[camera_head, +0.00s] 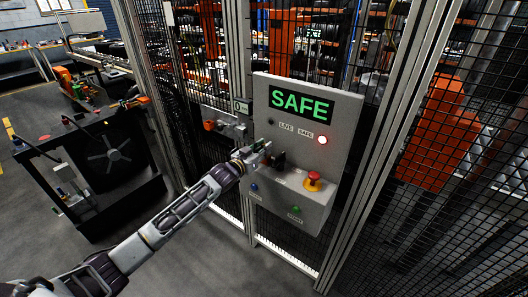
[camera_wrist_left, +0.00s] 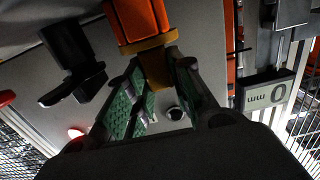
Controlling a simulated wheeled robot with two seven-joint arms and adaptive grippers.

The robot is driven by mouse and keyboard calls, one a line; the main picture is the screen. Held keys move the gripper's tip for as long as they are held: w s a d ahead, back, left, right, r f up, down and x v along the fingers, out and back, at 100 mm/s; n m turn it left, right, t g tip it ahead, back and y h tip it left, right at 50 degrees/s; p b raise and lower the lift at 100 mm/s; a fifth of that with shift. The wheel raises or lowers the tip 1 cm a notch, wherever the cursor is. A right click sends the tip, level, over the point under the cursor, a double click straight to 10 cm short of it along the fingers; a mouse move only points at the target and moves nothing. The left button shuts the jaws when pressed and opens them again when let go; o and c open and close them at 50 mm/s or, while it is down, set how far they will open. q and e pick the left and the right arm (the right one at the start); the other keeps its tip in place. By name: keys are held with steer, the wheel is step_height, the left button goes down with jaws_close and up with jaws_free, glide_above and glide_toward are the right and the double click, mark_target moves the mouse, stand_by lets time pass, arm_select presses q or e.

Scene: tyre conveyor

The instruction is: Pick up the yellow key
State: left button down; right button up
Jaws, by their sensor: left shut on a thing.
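The yellow key (camera_wrist_left: 157,66) shows in the left wrist view as a yellow piece below an orange block (camera_wrist_left: 138,20), between the fingers. My left gripper (camera_head: 260,150) is at the left side of the grey control box (camera_head: 345,120). In the left wrist view its green-padded fingers (camera_wrist_left: 150,98) are shut on the key. In the head view the key is too small and hidden by the fingers to make out. My right gripper is not in view.
The box has a green SAFE display (camera_head: 301,104), a lit red lamp (camera_head: 322,140), a red emergency button (camera_head: 314,179) and a black handle (camera_head: 278,160) close to my gripper. Mesh fence stands around it. A black cart (camera_head: 105,165) is on the left; grey floor lies between.

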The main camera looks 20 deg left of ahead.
arm_select(q)
steer(key=shift+r, duration=0.1)
steer(key=shift+r+b, duration=0.5)
steer(key=shift+r, duration=4.45)
